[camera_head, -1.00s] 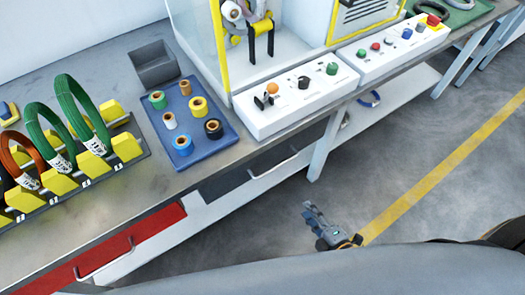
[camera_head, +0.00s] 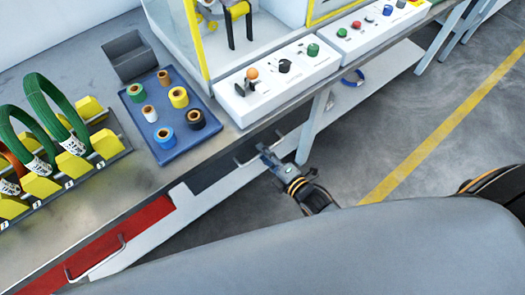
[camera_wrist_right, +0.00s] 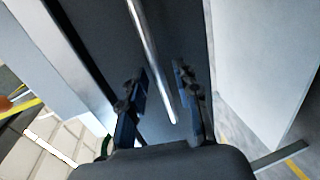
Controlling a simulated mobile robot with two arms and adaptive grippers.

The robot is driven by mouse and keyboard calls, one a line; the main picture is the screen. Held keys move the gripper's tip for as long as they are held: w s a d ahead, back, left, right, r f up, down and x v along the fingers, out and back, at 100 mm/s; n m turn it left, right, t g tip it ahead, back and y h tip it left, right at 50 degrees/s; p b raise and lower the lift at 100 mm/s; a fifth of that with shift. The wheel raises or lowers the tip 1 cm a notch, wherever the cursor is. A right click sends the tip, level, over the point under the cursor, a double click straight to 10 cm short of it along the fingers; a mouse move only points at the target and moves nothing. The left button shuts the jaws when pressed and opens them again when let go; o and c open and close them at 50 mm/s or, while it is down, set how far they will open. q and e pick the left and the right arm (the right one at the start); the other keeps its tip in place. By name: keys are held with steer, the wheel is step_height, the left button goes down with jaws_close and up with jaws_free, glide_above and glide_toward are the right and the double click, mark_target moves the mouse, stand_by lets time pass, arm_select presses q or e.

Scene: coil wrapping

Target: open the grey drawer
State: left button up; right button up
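The grey drawer (camera_head: 212,173) has a dark front under the table's edge in the head view, and it looks shut. Its bar handle (camera_head: 237,161) is partly hidden by my right gripper (camera_head: 266,152). In the right wrist view the dark drawer front (camera_wrist_right: 95,25) fills the middle, and the silver handle (camera_wrist_right: 152,60) runs down between the two fingers of my right gripper (camera_wrist_right: 160,95). The fingers are apart, one on each side of the bar, with visible gaps. My left gripper is not in view.
A red drawer (camera_head: 130,228) with its own handle (camera_head: 98,262) is at the left. A table leg (camera_head: 312,125) stands just right of my right gripper. A blue tray (camera_head: 180,150) with tape rolls and a white control box (camera_head: 275,85) sit on the table above. Floor is free at the right.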

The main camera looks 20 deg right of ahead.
steer(key=shift+w+a+f, duration=0.2)
steer(key=shift+w, duration=0.4)
jaws_close()
steer(key=shift+s, duration=0.15)
